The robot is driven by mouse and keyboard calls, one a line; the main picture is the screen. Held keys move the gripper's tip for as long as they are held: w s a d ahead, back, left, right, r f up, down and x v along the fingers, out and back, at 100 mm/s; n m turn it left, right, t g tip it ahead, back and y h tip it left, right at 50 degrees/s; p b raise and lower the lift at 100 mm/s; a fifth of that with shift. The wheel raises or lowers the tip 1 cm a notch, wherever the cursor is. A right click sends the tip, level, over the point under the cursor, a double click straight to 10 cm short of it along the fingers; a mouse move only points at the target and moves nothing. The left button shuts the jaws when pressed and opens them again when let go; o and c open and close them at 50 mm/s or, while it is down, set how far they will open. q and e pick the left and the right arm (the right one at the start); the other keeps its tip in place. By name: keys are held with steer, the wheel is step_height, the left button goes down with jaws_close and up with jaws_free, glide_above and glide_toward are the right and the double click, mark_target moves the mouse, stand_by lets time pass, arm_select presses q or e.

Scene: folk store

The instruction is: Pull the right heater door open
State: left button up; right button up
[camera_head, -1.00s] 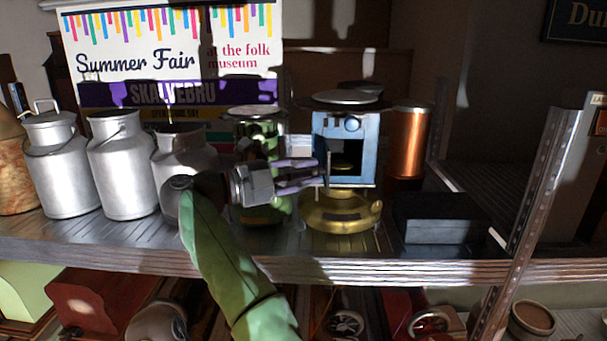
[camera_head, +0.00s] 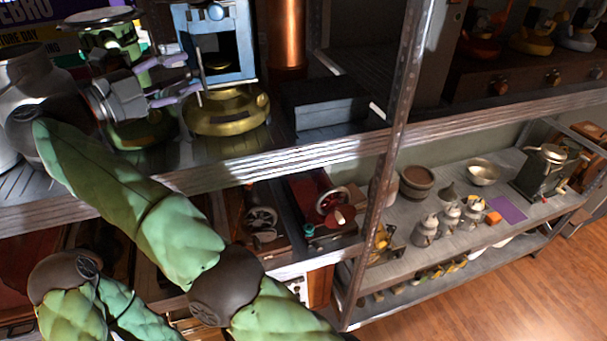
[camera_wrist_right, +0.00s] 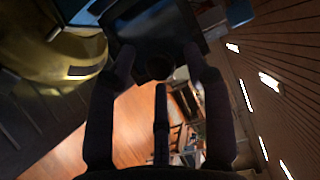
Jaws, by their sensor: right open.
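The right heater (camera_head: 231,58) is blue with a round brass base (camera_head: 228,112), on the upper shelf. Its front opening is dark and uncovered. A thin upright plate, seen edge-on at the left of the opening, looks like its door (camera_head: 197,78), swung outward. My right gripper (camera_head: 192,76) is open at this door, left of the heater; I cannot tell whether it touches. In the right wrist view the spread fingers (camera_wrist_right: 160,58) hold nothing visible, with the brass base (camera_wrist_right: 60,55) to their left. My left gripper is not in view.
A green heater (camera_head: 112,42) stands behind my right gripper. A dark box (camera_head: 325,105) and a copper cylinder (camera_head: 287,32) are right of the blue heater. A metal shelf post (camera_head: 390,130) rises farther right. Pots and small items fill the lower shelf.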

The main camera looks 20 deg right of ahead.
steer(key=shift+s+d+r+n+t+y, duration=0.1)
steer(key=shift+d+n+t+y, duration=0.3)
steer(key=shift+d+n+t, duration=0.15)
